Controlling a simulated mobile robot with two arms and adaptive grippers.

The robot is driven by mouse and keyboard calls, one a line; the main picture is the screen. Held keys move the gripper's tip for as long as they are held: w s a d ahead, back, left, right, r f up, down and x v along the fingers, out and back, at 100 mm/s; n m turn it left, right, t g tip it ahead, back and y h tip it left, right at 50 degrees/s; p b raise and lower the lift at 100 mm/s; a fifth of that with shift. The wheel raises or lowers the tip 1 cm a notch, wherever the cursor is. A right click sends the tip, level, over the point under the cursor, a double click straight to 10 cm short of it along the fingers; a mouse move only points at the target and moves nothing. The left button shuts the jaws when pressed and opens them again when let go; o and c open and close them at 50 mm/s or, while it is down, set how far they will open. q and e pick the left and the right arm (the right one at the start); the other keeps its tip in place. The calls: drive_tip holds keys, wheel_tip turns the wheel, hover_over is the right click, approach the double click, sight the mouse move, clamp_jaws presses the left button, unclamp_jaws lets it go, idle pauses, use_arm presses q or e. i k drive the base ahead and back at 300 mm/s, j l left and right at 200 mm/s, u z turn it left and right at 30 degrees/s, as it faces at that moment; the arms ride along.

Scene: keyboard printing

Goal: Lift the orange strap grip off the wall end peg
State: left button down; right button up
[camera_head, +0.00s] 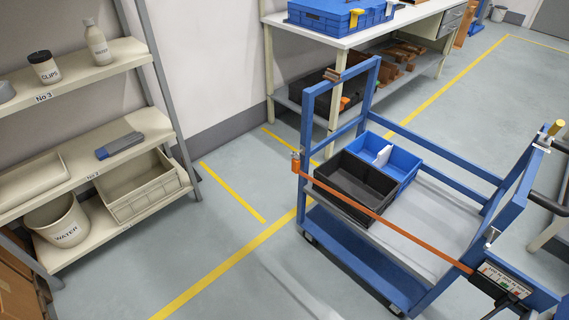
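An orange strap (400,221) stretches across the open side of a blue cart (369,278). Its small orange grip (295,166) sits at the peg (295,154) on the cart's far left post, at the end by the wall. How the grip fits on the peg is too small to see. The strap's other end meets a black housing (486,283) on the near right frame, by a labelled panel. A dark jointed shape at the bottom edge below this panel may be part of my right gripper, but I cannot tell. My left gripper is not in view.
The cart holds a black bin (347,207) and a blue bin (408,164). A shelf rack (161,92) with containers stands left. A workbench (352,38) with a blue case (340,13) stands behind. Grey floor (215,228) is clear between rack and cart.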

sight(295, 162)
drive_tip(key=j+z, duration=0.2)
drive_tip(key=z, duration=0.25)
drive_tip(key=i+j+z, duration=0.1)
drive_tip(key=z, duration=0.35)
drive_tip(key=j+z, duration=0.25)
drive_tip(key=z, duration=0.2)
